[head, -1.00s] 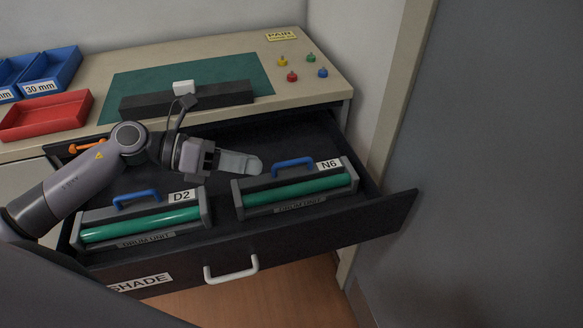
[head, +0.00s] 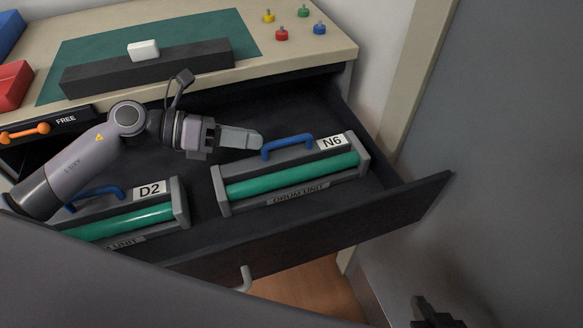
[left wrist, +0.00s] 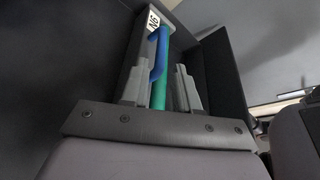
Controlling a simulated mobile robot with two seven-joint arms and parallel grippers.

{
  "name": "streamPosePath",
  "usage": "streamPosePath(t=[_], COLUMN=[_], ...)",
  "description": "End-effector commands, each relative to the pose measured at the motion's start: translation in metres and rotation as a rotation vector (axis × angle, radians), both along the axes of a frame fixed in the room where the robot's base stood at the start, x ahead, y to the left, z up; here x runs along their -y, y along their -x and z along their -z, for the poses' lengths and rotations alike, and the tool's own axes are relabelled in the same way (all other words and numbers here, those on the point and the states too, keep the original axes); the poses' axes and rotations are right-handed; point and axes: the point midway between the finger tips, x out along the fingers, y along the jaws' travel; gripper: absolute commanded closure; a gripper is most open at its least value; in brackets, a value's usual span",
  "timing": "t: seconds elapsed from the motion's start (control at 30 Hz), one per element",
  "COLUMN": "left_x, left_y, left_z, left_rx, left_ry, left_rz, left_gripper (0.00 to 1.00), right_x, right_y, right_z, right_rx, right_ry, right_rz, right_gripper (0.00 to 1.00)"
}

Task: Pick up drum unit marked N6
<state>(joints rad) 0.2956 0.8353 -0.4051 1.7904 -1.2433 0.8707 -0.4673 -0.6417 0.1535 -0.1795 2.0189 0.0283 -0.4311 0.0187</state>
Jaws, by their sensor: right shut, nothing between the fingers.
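The drum unit marked N6 (head: 292,180) lies in the open drawer, a grey frame with a green roller and a blue handle (head: 287,143) on top. My left gripper (head: 256,140) is just left of that handle, pointing right. In the left wrist view its two fingers (left wrist: 160,88) stand apart, with the blue handle (left wrist: 158,60) and green roller seen ahead between them. They do not appear closed on the handle. My right gripper (head: 437,314), dark and partly cut off, is shut and empty at the bottom right, outside the drawer.
A second drum unit, D2 (head: 140,215), lies left in the drawer, partly behind my left arm. The drawer front (head: 300,235) bounds the near side. The counter above holds a dark bar (head: 150,70) and several coloured knobs. A grey panel stands at right.

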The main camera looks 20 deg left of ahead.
Motion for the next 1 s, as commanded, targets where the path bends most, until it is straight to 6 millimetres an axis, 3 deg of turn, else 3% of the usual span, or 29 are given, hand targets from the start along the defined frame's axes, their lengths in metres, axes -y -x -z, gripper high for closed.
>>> streamPosePath(t=[0.3, 0.6, 0.63, 0.7, 0.73, 1.0], left_x=[0.036, 0.041, 0.041, 0.041, 0.041, 0.040], left_y=[-0.015, -0.016, -0.016, -0.016, -0.016, -0.016], left_z=[0.012, 0.015, 0.015, 0.015, 0.015, 0.014], left_rx=[0.001, 0.000, 0.000, 0.000, 0.000, 0.000], left_ry=[0.001, 0.000, 0.000, 0.000, 0.000, 0.000], left_rz=[-0.001, 0.000, 0.000, 0.000, 0.000, 0.000], left_gripper=[0.70, 0.70, 0.74, 0.96, 1.00, 1.00], right_x=[0.004, 0.003, 0.003, 0.002, 0.002, 0.002], right_y=[0.000, 0.000, 0.000, 0.000, 0.000, 0.000], right_z=[-0.004, -0.003, -0.004, -0.004, -0.004, -0.003], right_rx=[0.002, 0.002, 0.002, 0.002, 0.001, 0.001], right_ry=[0.009, 0.004, 0.003, 0.000, -0.001, -0.001], right_rz=[0.003, 0.011, 0.011, 0.012, 0.013, 0.013], right_gripper=[1.00, 1.00, 1.00, 1.00, 1.00, 1.00])
